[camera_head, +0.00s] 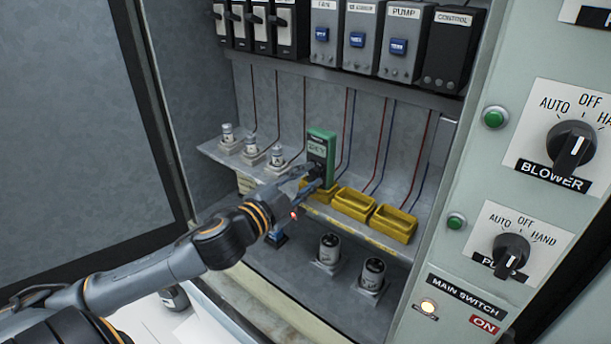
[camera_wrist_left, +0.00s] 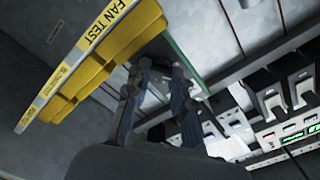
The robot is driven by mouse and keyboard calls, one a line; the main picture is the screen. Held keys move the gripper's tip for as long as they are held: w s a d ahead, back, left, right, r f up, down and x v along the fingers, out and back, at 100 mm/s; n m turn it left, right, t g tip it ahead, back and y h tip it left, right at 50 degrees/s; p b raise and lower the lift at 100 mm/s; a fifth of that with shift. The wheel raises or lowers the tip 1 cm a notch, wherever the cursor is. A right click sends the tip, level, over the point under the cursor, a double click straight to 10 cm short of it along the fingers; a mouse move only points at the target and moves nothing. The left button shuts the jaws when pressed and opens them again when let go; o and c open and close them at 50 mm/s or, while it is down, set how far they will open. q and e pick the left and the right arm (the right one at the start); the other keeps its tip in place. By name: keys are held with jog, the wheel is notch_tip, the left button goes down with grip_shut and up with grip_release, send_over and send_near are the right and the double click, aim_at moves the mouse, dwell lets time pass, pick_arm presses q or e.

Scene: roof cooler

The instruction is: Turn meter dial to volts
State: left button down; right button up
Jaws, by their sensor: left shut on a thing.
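The green meter (camera_head: 320,147) stands upright on the shelf inside the open cabinet, with its display facing out. Its dial, on the lower front, is mostly covered by my left gripper (camera_head: 312,180), and its setting cannot be read. The left gripper reaches in from the left and is shut on the dial. In the left wrist view the two fingers (camera_wrist_left: 160,72) are close together against the meter, whose green edge (camera_wrist_left: 188,62) shows beside them. My right gripper is in neither view.
Yellow bins (camera_head: 352,204) sit on the shelf by the meter. Small cylindrical parts (camera_head: 250,146) stand to its left, with two larger ones (camera_head: 328,251) below. Wires hang behind. The panel at right carries the blower knob (camera_head: 570,150) and another selector knob (camera_head: 510,256).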

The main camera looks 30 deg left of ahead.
pick_arm(q)
jog(key=shift+m, duration=1.2)
jog(key=shift+p, duration=0.3)
jog(key=c, duration=1.1)
grip_release()
jog(key=shift+s+a, duration=0.15)
jog(key=shift+s, duration=1.75)
jog(key=shift+s+a, duration=0.1)
jog(key=shift+s, duration=1.75)
